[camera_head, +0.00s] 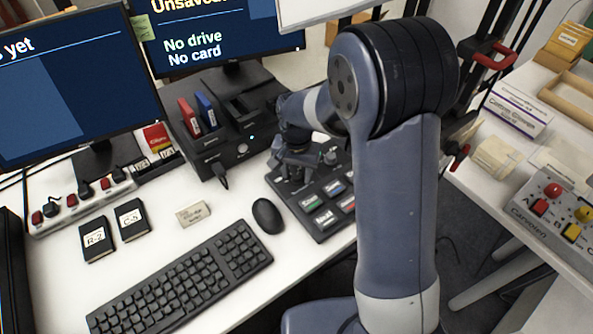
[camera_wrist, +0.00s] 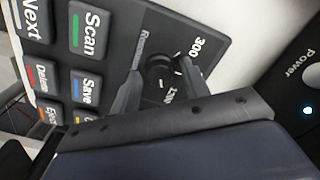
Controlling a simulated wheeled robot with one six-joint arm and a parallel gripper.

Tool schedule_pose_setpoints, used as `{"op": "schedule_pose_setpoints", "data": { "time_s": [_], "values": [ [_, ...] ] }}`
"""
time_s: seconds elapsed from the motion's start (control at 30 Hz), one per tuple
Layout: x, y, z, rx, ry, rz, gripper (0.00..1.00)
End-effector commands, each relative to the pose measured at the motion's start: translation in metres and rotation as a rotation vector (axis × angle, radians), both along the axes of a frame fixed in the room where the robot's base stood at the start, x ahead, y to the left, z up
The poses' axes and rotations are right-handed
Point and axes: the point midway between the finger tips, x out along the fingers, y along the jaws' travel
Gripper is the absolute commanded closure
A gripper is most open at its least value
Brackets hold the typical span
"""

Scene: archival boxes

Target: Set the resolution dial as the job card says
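The round black resolution dial (camera_wrist: 160,71) sits on the dark control panel (camera_wrist: 118,28) in the wrist view, with "300" and "1200" printed by it. My gripper (camera_wrist: 161,66) has one finger on each side of the dial, open around it. I cannot tell whether either finger touches it, and the dial's setting is not clear. In the head view my gripper (camera_head: 295,172) is low over the control panel (camera_head: 290,206), and my arm hides part of it. No job card is readable; a small tan card (camera_head: 193,213) has text too small to read.
Panel buttons such as Scan (camera_wrist: 90,32) and Save (camera_wrist: 86,86) lie beside the dial. A black drive dock (camera_head: 232,140) stands behind the panel. A mouse (camera_head: 268,215) and keyboard (camera_head: 180,280) lie to the left. Two monitors (camera_head: 75,75) stand at the back.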

Motion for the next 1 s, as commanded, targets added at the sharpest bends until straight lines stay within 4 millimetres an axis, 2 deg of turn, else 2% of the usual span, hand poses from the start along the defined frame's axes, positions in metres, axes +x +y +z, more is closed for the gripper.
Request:
{"op": "schedule_pose_setpoints", "data": {
  "time_s": [0.07,0.4,0.73,1.0],
  "values": [
    [0.0001,0.0001,0.0002,0.000,0.000,0.000,0.63],
    [0.0001,0.0001,0.0004,0.000,0.000,0.000,0.91],
    [0.0001,0.0001,0.0006,0.000,0.000,0.046,0.92],
    [0.0001,0.0001,0.0007,0.000,0.000,0.217,0.92]
  ]
}}
